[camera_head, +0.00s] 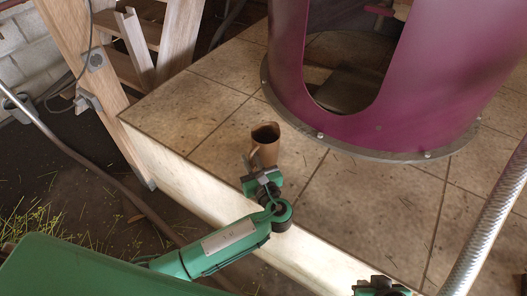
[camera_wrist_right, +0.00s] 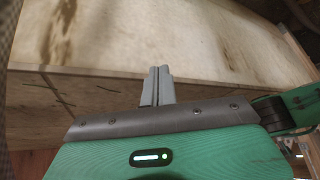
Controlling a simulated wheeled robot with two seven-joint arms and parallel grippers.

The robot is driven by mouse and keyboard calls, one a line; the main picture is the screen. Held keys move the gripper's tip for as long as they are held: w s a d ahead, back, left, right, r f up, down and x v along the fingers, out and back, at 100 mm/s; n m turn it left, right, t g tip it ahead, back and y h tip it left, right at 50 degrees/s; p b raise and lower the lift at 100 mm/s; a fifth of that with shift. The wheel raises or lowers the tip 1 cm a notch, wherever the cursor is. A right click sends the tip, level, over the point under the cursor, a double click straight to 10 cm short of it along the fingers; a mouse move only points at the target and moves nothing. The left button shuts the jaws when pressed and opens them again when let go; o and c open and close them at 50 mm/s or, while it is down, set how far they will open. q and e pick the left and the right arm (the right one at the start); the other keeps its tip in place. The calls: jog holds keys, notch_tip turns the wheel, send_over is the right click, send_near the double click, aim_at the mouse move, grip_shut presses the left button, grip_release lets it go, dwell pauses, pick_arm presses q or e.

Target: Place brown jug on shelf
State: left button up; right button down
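The brown jug (camera_head: 265,146) is upright at the tiled platform near its front edge, in the head view. Its open top faces up and its handle side faces my left gripper. My left gripper (camera_head: 260,172) is right at the near side of the jug, overlapping its lower part. I cannot tell whether its fingers are closed on the jug. My right gripper (camera_wrist_right: 157,86) is shut and empty in the right wrist view, in front of a pale slab. Only a bit of the right gripper shows at the bottom of the head view. No shelf is clearly identifiable.
A purple metal still body (camera_head: 400,125) with a wide opening stands on the tiled platform (camera_head: 200,105) behind the jug. A wooden stepped frame (camera_head: 179,35) stands at the upper left. A braided hose (camera_head: 490,220) crosses the right side. Tiles left of the jug are clear.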

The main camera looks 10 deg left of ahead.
pick_arm(q)
jog(key=shift+w+a, duration=0.1)
grip_shut()
jog(key=shift+r, duration=0.15)
